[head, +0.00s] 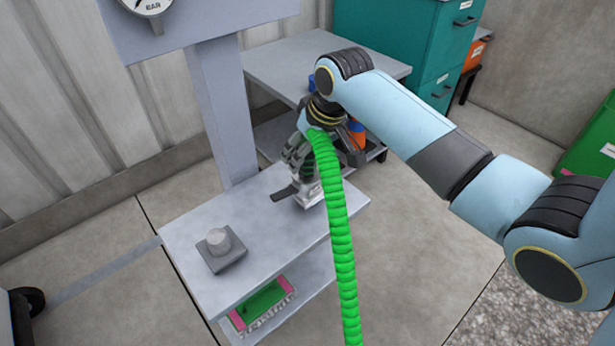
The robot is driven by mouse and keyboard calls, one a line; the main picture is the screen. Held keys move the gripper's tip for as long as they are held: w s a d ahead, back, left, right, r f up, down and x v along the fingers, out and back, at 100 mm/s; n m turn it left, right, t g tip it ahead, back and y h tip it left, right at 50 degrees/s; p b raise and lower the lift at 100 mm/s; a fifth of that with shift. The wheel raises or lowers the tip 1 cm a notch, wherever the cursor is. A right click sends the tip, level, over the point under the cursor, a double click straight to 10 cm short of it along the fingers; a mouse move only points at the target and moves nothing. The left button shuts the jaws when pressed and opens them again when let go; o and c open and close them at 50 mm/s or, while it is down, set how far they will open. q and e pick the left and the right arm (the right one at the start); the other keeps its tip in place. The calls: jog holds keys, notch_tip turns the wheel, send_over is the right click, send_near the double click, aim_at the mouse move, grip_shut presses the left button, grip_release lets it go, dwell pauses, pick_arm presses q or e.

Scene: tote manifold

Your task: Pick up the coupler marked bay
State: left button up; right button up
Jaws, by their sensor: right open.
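A silver metal fitting (308,197) with a dark lever sits near the back right of the grey bench top; it may be the coupler, but I can read no "bay" mark on it. My right gripper (299,158) reaches in from the right and is directly above this fitting, open, pointing down. A bright green ribbed hose (340,235) runs from beside the gripper down across the bench's right edge and out at the bottom. The hose and the wrist hide part of the gripper and fitting, so contact cannot be told. My left gripper is not in view.
A grey block with a round knob (219,242) stands on the bench (185,238) at the left. A green and pink tote (263,301) is on the shelf below. A post with a gauge (146,4) rises behind. A grey table (285,57) and teal cabinet (392,45) stand farther back.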

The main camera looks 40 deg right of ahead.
jog(key=x, duration=0.3)
jog(key=shift+b, duration=0.3)
jog(key=shift+r, duration=0.1)
grip_shut()
